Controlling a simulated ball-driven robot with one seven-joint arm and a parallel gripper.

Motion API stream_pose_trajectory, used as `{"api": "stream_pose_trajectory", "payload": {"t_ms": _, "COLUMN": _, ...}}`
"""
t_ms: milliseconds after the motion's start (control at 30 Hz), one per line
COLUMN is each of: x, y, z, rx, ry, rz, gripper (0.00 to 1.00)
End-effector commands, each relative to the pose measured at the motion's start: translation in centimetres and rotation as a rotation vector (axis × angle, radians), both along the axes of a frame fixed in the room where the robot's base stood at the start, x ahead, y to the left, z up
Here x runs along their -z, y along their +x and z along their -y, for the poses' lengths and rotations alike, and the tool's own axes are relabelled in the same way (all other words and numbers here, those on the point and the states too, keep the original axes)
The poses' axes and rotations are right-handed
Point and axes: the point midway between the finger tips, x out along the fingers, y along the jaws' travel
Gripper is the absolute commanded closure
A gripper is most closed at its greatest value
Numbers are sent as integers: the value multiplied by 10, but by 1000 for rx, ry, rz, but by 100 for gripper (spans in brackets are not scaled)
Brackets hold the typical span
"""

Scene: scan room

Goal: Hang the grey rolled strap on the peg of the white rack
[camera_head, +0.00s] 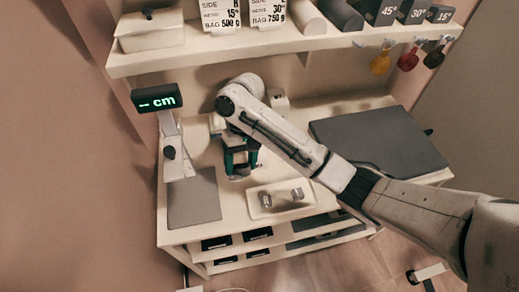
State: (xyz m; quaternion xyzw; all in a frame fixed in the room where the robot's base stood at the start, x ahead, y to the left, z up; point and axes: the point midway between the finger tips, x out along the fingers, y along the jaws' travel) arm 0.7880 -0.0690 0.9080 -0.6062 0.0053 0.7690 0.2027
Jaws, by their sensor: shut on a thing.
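My gripper (241,168), with teal fingers, points down over the bench left of its middle. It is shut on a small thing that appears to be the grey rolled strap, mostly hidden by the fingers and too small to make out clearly. A row of small pegs runs along the front edge of the white upper shelf (230,52), perhaps the rack. The leftmost peg (359,44) is bare.
A white tray (255,211) with small grey items lies just right of and in front of my gripper. A display reading "cm" (157,98) stands at left beside a grey pad (194,205). A large dark grey pad (375,138) covers the bench's right. Boxes and rolls fill the upper shelf.

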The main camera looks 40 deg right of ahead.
Motion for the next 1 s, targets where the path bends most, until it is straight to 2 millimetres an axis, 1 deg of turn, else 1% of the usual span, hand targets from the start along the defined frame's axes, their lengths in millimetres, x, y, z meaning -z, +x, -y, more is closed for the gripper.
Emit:
{"api": "stream_pose_trajectory", "payload": {"t_ms": 67, "x": -2, "y": 2, "z": -2, "rx": 139, "ry": 54, "rz": -61, "gripper": 72}}
{"api": "stream_pose_trajectory", "payload": {"t_ms": 167, "x": -6, "y": 3, "z": 1, "rx": 318, "ry": 118, "rz": -112, "gripper": 72}}
{"api": "stream_pose_trajectory", "payload": {"t_ms": 300, "x": -20, "y": 4, "z": 18, "rx": 643, "ry": 232, "rz": -160, "gripper": 72}}
{"api": "stream_pose_trajectory", "payload": {"t_ms": 400, "x": -27, "y": 5, "z": 28, "rx": 810, "ry": 288, "rz": -167, "gripper": 72}}
{"api": "stream_pose_trajectory", "payload": {"t_ms": 567, "x": -38, "y": 4, "z": 42, "rx": 1023, "ry": 365, "rz": -162, "gripper": 72}}
{"api": "stream_pose_trajectory", "payload": {"t_ms": 667, "x": -51, "y": 0, "z": 64, "rx": 1275, "ry": 458, "rz": -136, "gripper": 72}}
{"api": "stream_pose_trajectory", "payload": {"t_ms": 767, "x": -67, "y": -6, "z": 91, "rx": 1564, "ry": 571, "rz": -78, "gripper": 72}}
{"api": "stream_pose_trajectory", "payload": {"t_ms": 800, "x": -74, "y": -10, "z": 103, "rx": 1682, "ry": 617, "rz": -46, "gripper": 72}}
{"api": "stream_pose_trajectory", "payload": {"t_ms": 867, "x": -82, "y": -17, "z": 121, "rx": 1842, "ry": 680, "rz": 7, "gripper": 72}}
{"api": "stream_pose_trajectory", "payload": {"t_ms": 900, "x": -88, "y": -22, "z": 134, "rx": 1941, "ry": 719, "rz": 47, "gripper": 72}}
{"api": "stream_pose_trajectory", "payload": {"t_ms": 967, "x": -97, "y": -32, "z": 153, "rx": 2081, "ry": 775, "rz": 114, "gripper": 72}}
{"api": "stream_pose_trajectory", "payload": {"t_ms": 1000, "x": -104, "y": -40, "z": 167, "rx": 2170, "ry": 810, "rz": 164, "gripper": 72}}
